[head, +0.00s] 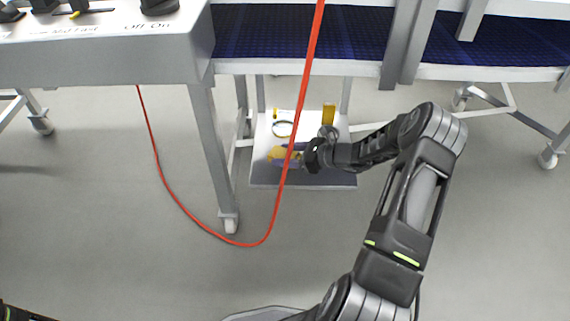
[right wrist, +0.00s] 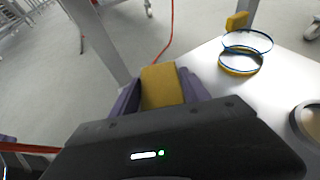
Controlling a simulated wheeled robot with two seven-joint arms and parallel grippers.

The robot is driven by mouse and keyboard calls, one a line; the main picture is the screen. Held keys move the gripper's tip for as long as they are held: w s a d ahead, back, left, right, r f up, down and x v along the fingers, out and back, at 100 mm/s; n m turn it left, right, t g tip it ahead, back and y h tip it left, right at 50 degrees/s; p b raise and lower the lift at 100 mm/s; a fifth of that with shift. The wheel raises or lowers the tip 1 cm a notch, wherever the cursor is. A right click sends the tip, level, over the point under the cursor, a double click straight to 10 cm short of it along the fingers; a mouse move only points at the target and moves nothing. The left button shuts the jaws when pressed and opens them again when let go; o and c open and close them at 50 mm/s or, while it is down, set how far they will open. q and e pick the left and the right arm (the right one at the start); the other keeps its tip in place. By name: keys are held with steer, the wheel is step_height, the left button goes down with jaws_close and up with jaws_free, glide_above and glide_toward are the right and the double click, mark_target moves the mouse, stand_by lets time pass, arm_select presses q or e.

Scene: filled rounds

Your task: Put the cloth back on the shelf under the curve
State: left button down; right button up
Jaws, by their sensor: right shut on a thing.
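The yellow cloth (head: 277,154) is between the purple fingers of my right gripper (head: 288,153), which is shut on it. The cloth also shows in the right wrist view (right wrist: 162,88), with a purple finger on each side. The low white shelf (head: 262,133) stands under the blue conveyor, and in the head view the gripper and cloth overlap it. The shelf's pale top also shows in the right wrist view (right wrist: 270,92). I cannot tell whether the cloth touches the shelf.
On the shelf are ring-shaped things (right wrist: 247,50), a yellow block (head: 329,114) and a round grey thing (right wrist: 308,121). A red cable (head: 270,222) hangs in front of the shelf. A table leg (head: 214,150) stands left of it.

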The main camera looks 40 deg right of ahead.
steer(key=shift+f+b, duration=0.9)
steer(key=shift+f, duration=0.95)
steer(key=shift+f, duration=0.1)
steer(key=shift+f, duration=0.15)
steer(key=o, duration=1.4)
steer(key=shift+r, duration=0.2)
steer(key=shift+s+d+r, duration=0.15)
steer(key=p+v, duration=0.4)
steer(key=v, duration=0.7)
steer(key=shift+s+d+r, duration=0.1)
steer(key=shift+s, duration=0.2)
